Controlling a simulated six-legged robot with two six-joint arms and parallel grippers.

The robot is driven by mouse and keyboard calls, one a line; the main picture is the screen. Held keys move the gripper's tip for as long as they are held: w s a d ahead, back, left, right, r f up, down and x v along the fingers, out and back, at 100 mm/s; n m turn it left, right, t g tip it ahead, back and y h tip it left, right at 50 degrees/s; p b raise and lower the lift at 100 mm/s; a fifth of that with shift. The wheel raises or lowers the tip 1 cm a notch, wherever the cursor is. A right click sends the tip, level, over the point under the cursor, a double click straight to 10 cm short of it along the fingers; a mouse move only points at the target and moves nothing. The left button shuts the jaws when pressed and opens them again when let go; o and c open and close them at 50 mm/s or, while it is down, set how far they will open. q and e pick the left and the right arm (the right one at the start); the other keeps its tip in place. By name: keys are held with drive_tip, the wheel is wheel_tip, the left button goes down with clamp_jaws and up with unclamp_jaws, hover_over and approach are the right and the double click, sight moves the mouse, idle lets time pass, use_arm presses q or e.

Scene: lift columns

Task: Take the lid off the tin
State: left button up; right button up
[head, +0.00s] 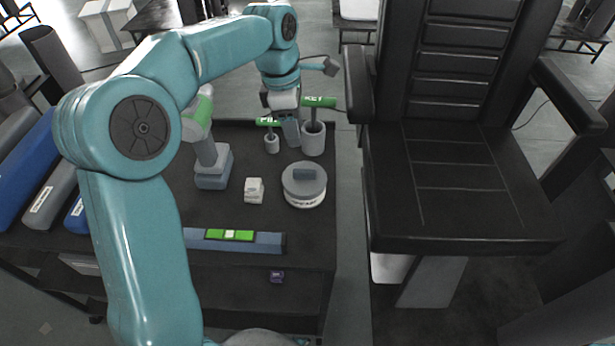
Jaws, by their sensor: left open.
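The tin (305,200) is a short round white container with dark marks on its side, standing near the right edge of a dark table. Its grey lid (290,182) lies flat on top and carries a raised block-shaped handle (304,174). My left gripper (291,134) points down at the back of the table, beyond the tin and apart from the lid. It is open and seems empty; its fingertips are small and partly crowded by the green-handled things beside them. My right gripper is not in view.
Two grey cups (313,140) with green-topped handles stand close to my left gripper. A small white box (254,190) sits left of the tin, and a grey-blue stand (213,172) farther left. A level-like bar (262,242) lies in front. A black chair (455,190) stands right of the table (325,230).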

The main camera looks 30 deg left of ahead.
use_arm(q)
hover_over(304, 171)
drive_tip(key=a, duration=0.1)
drive_tip(key=f, duration=0.5)
drive_tip(key=shift+s+f, duration=0.15)
drive_tip(key=shift+s, duration=0.05)
drive_tip(key=shift+w+a+f, duration=0.15)
drive_tip(key=shift+f, duration=0.5)
drive_tip(key=f, duration=0.2)
drive_tip(key=d+f, duration=0.1)
drive_tip(key=f, duration=0.1)
drive_tip(key=shift+d+f, duration=0.1)
drive_tip(key=shift+f, duration=0.15)
drive_tip(key=shift+w+f, duration=0.1)
drive_tip(key=shift+f, duration=0.2)
drive_tip(key=shift+r, duration=0.1)
drive_tip(key=c, duration=0.3)
clamp_jaws()
